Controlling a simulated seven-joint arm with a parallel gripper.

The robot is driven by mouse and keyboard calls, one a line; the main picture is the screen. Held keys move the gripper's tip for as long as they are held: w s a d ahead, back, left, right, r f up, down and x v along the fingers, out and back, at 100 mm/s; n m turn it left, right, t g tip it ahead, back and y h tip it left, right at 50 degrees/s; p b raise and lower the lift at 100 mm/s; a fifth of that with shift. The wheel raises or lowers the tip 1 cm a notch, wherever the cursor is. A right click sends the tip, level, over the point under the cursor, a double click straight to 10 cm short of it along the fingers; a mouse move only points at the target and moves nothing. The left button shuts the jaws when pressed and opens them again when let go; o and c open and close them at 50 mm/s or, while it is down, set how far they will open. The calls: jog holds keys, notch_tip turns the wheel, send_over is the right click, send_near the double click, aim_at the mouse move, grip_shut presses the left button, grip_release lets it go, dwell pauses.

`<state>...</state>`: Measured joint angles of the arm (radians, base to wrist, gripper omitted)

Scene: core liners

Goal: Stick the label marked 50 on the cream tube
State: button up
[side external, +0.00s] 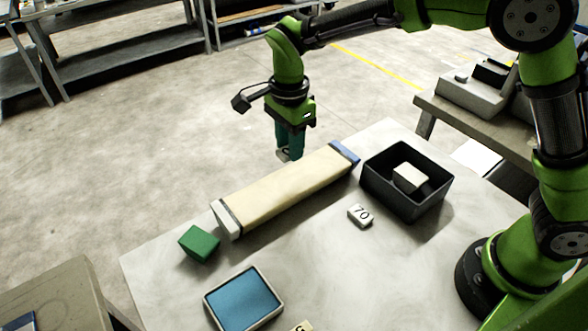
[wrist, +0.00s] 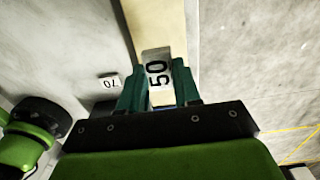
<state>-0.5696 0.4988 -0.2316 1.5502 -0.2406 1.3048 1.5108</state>
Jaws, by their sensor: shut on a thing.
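The cream tube (side external: 285,188) lies across the table, with a blue end at the far right and a white end with a dark band at the near left. My gripper (side external: 288,152) is shut on the label marked 50 (wrist: 158,74), a small white block with black digits. In the wrist view the label sits between the green fingers (wrist: 158,90), over the cream tube (wrist: 156,22). In the side view the label (side external: 283,155) is mostly hidden by the fingers and appears above the tube's far edge, apart from it.
A label marked 70 (side external: 360,215) lies on the table (side external: 300,255). A black bin (side external: 405,212) at the right holds a pale block (side external: 409,178). A green block (side external: 199,243), a blue-topped tray (side external: 243,298) and a partly cut-off yellowish tag (side external: 302,326) are nearer.

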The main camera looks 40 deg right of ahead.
send_over(290, 180)
jog(key=shift+f, duration=2.55)
jog(key=shift+f, duration=1.2)
jog(key=o, duration=1.5)
jog(key=shift+r, duration=0.1)
jog(key=shift+r, duration=3.45)
